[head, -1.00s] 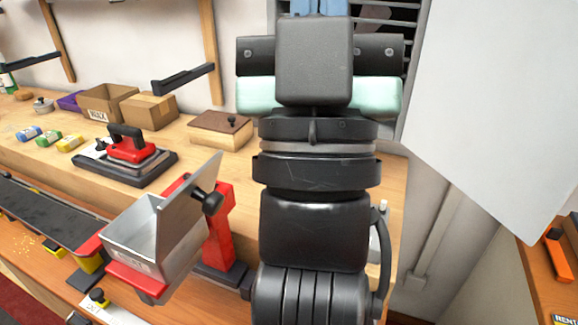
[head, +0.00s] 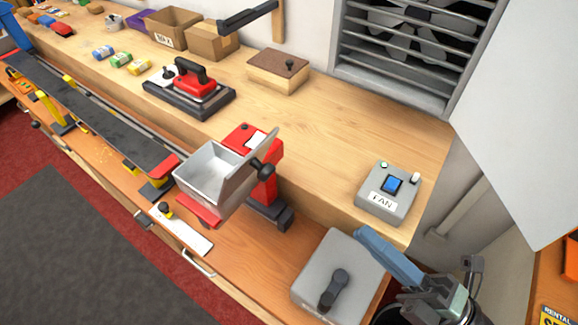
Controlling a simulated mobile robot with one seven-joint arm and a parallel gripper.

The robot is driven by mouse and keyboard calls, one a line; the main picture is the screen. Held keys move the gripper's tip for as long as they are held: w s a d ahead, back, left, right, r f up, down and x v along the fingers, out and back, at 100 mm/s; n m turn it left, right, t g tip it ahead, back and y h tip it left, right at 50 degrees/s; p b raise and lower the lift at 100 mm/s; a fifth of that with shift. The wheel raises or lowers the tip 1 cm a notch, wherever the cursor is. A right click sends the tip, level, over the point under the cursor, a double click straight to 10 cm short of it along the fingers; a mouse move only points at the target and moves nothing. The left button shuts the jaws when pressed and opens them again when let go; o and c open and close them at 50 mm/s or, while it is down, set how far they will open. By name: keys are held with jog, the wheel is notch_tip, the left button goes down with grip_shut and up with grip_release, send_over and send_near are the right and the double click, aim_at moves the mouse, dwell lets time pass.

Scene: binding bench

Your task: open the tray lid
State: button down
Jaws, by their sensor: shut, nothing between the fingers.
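A light metal tray (head: 209,174) sits on a red stand on the lower orange ledge. A flat lid (head: 246,174) with a black knob (head: 263,169) stands steeply tilted along its right side, so the hollow inside shows. A flat square grey box or cover (head: 334,258) with a black handle (head: 334,289) lies at the lower right, with no gap showing. My gripper (head: 364,238) is shut and empty, its blue-grey fingers together. It is at this cover's upper right corner in the picture, well right of the tray; I cannot tell whether it touches.
A grey fan switch box (head: 385,195) stands close above my gripper. A long dark belt (head: 90,108) runs at left. The bench's middle is clear.

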jog(key=s+f, duration=0.1)
jog(key=f, duration=0.1)
jog(key=p, duration=0.6)
send_near(266, 168)
jog(key=shift+g, duration=0.4)
jog(key=x, duration=0.5)
jog(key=shift+w+d+f, duration=0.1)
jog(key=shift+w+f, duration=0.1)
jog(key=shift+f, duration=0.05)
jog(key=shift+w+a, duration=0.35)
jog(key=shift+a, duration=0.05)
jog(key=p, duration=0.1)
jog(key=r+p, duration=0.1)
jog(key=shift+w+a+r+g+h+p, duration=0.2)
jog(key=shift+a+r+g+h+p, duration=0.1)
jog(key=shift+p, duration=0.1)
jog(key=shift+w+a+r+g+p, duration=0.15)
jog(key=shift+a+r+g+p, duration=0.1)
jog(key=shift+g+p, duration=0.05)
jog(key=shift+w+a, duration=0.15)
jog(key=shift+a, duration=0.05)
